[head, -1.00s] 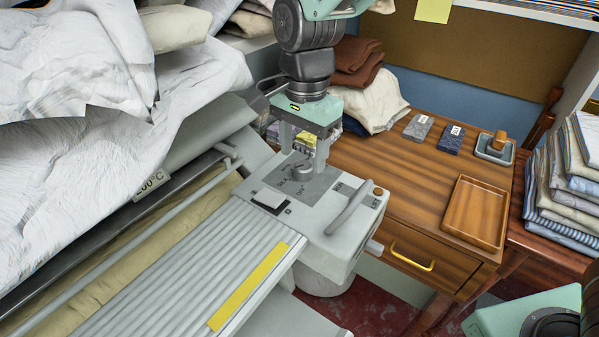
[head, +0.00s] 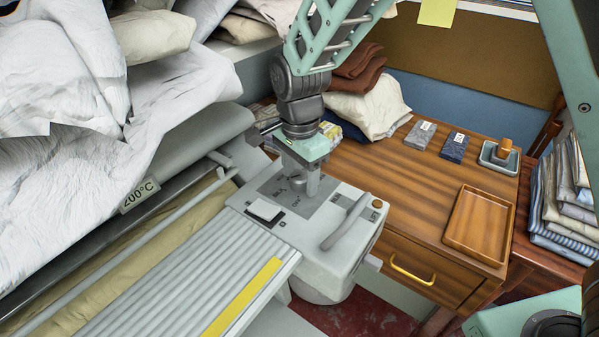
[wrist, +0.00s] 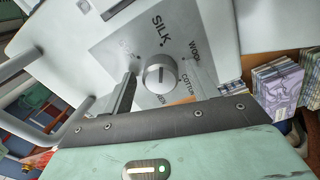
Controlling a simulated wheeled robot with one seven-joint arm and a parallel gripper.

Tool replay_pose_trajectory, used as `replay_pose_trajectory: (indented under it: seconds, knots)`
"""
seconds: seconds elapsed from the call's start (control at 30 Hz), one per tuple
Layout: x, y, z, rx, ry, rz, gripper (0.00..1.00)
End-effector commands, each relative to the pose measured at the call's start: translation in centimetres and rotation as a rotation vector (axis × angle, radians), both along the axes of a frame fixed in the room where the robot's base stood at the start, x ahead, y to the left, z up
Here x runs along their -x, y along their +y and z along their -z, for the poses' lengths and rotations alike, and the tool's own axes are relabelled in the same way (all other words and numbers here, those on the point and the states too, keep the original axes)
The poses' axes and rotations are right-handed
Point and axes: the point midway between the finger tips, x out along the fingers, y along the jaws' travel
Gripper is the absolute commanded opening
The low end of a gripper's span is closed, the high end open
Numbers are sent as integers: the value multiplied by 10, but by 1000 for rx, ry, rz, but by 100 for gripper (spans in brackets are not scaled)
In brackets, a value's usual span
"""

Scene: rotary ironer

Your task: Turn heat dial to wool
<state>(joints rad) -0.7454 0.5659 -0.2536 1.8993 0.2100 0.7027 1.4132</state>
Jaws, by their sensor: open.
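The heat dial (wrist: 160,73) is a round grey knob on a grey plate of the ironer's end housing. Around it in the wrist view, SILK is above, WOOL upper right and COTTON right; LINEN, below, is partly hidden. A line on the knob runs roughly toward SILK; its exact setting is hard to tell. My gripper (head: 309,184) is open over the plate, its fingers pointing down at the dial. In the head view the dial (head: 299,180) is partly covered by a finger. In the wrist view one dark finger stands left of the knob, with no clear contact.
A white rocker switch (head: 265,210) and a grey lever handle (head: 347,222) flank the plate on the housing. The ironer's padded roller and white linen lie left. A wooden desk (head: 400,195) with a tray (head: 475,228) stands right.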

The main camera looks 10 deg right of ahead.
Motion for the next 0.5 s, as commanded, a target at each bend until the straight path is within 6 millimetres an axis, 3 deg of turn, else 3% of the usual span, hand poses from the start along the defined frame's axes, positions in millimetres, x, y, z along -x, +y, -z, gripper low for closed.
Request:
replay_pose_trajectory:
  seconds: [0.1,0.27,0.3,0.5]
  knots:
    - [0,0,0,0,0,0,59]
    - [0,0,0,0,0,0,17]
    - [0,0,0,0,0,0,14]
    - [0,0,-1,0,0,-8,14]
